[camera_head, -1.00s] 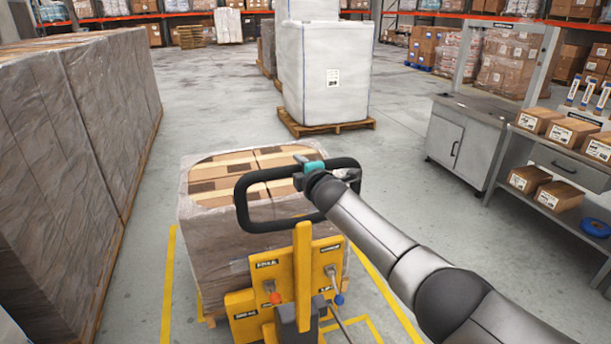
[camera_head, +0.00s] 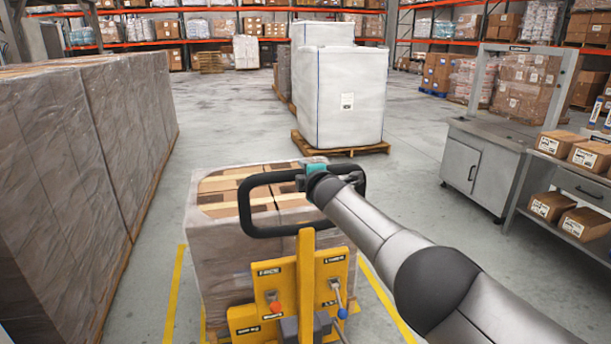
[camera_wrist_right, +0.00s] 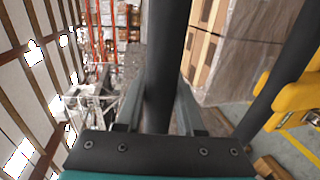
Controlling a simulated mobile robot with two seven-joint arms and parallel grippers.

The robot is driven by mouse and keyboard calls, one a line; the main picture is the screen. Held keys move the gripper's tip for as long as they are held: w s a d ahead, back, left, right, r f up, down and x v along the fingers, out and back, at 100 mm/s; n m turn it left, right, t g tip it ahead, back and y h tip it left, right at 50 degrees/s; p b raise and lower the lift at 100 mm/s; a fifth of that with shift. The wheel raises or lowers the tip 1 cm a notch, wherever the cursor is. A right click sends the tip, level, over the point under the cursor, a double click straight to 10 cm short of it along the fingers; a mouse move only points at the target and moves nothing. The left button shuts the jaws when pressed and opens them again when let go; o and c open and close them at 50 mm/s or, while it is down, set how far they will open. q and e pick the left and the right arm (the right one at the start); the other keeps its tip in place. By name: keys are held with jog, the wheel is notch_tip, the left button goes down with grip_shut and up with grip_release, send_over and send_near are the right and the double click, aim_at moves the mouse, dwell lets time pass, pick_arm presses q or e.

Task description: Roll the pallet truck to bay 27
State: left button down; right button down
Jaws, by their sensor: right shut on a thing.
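The yellow pallet truck (camera_head: 307,275) stands in front of me with its black loop handle (camera_head: 256,231) upright. It carries a wrapped pallet load of brown cartons (camera_head: 218,262). My right gripper (camera_head: 316,170) is shut on the top right part of the handle. In the right wrist view the black handle bar (camera_wrist_right: 168,60) runs between the fingers of my right gripper (camera_wrist_right: 160,112). The truck's yellow body (camera_wrist_right: 293,92) shows at the right there. My left gripper is not in view. I cannot make out a bay 27 sign.
A tall wrapped stack (camera_head: 90,170) lines the left side. White bulk bags (camera_head: 340,95) stand on a wooden pallet (camera_head: 345,149) ahead. A grey cabinet (camera_head: 478,165) and shelves with cartons are at the right. Yellow floor lines (camera_head: 174,290) flank the truck. Grey floor is open ahead.

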jog(key=shift+w+a+r, duration=0.2)
jog(key=shift+a+r, duration=0.05)
jog(key=shift+r, duration=0.3)
jog(key=c, duration=0.7)
grip_release()
jog(key=shift+c, duration=0.2)
jog(key=shift+o, duration=1.1)
jog(key=shift+s+f, duration=0.1)
jog(key=shift+f, duration=0.05)
jog(key=shift+d, duration=0.1)
jog(key=shift+f, duration=0.1)
